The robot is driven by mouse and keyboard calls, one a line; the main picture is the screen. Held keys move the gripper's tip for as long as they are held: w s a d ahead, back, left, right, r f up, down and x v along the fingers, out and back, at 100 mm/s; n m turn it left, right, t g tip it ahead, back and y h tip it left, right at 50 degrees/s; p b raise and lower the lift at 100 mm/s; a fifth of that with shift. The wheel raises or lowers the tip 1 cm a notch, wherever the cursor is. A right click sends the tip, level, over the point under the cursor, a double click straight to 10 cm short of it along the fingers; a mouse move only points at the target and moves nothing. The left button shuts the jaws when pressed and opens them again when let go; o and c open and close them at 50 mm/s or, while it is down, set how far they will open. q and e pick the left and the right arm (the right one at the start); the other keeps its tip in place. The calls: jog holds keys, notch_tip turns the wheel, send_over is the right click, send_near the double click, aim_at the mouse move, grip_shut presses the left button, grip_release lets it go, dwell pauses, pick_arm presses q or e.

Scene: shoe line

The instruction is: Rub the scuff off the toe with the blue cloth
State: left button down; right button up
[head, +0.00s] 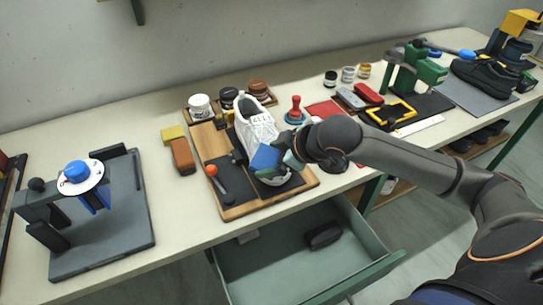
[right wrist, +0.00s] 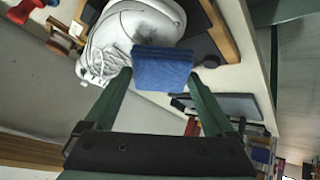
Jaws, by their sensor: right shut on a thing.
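A white shoe (head: 257,128) sits on a wooden board with a dark mat (head: 240,197), its toe towards the front edge of the bench. My right gripper (head: 283,159) is shut on the blue cloth (head: 265,158) and holds it at the toe end of the shoe. In the right wrist view the blue cloth (right wrist: 162,68) hangs between the two fingertips, in front of the white shoe (right wrist: 110,40). A grey scuff (right wrist: 152,24) shows on the toe just beyond the cloth. I cannot tell whether the cloth touches the toe. My left gripper is not in view.
A screwdriver-like tool with an orange knob (head: 212,170) lies left of the shoe, near a brown brush (head: 183,156). An open green drawer (head: 290,262) juts out below the bench. A grey fixture (head: 95,215) stands at left. Bare bench lies between it and the board.

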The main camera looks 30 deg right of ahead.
jog(key=shift+w+f, duration=0.3)
jog(key=shift+f, duration=0.35)
jog(key=shift+s+d+r+p, duration=0.1)
jog(key=shift+d+p, duration=0.3)
jog(key=shift+d, duration=0.5)
jog(key=shift+s+d+f+p, duration=0.15)
jog(key=shift+d+p, duration=0.95)
jog(key=shift+d, duration=1.15)
jog(key=shift+p, duration=0.5)
jog(key=shift+a, duration=0.25)
jog(key=shift+w+a, duration=0.2)
jog(key=shift+a, duration=2.75)
jog(key=shift+s+r, duration=0.4)
jog(key=shift+r, duration=0.55)
jog(key=shift+s+r, duration=0.4)
jog(key=shift+r, duration=0.55)
jog(key=shift+s+r, duration=0.4)
jog(key=shift+r, duration=0.55)
